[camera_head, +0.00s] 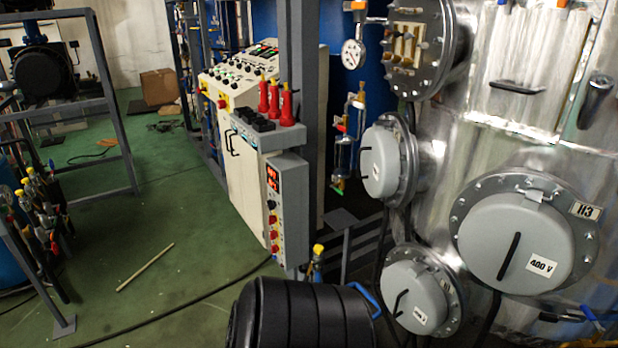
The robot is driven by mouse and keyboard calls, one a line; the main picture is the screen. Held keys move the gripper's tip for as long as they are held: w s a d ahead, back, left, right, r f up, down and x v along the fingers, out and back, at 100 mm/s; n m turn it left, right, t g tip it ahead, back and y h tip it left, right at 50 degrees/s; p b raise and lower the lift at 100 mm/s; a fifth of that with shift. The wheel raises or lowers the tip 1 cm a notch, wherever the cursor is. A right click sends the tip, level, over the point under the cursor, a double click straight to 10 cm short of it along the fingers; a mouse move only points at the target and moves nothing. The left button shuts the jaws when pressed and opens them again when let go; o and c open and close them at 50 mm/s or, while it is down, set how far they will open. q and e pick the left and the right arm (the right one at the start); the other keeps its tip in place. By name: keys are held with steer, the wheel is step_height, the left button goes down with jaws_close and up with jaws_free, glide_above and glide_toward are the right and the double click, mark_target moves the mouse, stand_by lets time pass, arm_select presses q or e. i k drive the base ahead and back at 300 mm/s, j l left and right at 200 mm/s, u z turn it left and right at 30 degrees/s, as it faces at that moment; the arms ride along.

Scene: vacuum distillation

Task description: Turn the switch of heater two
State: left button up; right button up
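A narrow grey control box (288,212) stands left of centre, on the front of a beige cabinet. Its left face has a red lit display (272,179) at the top and a column of small knobs below. A dark knob (271,204) sits above several red knobs (274,234). The labels are too small to read, so I cannot tell which knob belongs to heater two. On the right, round grey covers sit on the metal vessel; the largest cover (510,243) has an H3 plate and a 400 V label. Neither of my grippers is in view.
The beige console (243,85) with many buttons stands behind the box. Three red bottle-like items (274,101) stand on the cabinet. A black ribbed shape (312,315) fills the bottom centre.

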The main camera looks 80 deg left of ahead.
mark_target(273, 234)
steer(key=u, duration=2.85)
steer(key=i+j, duration=0.4)
steer(key=i+j+z, duration=0.15)
steer(key=i+j, duration=0.25)
steer(key=j, duration=0.2)
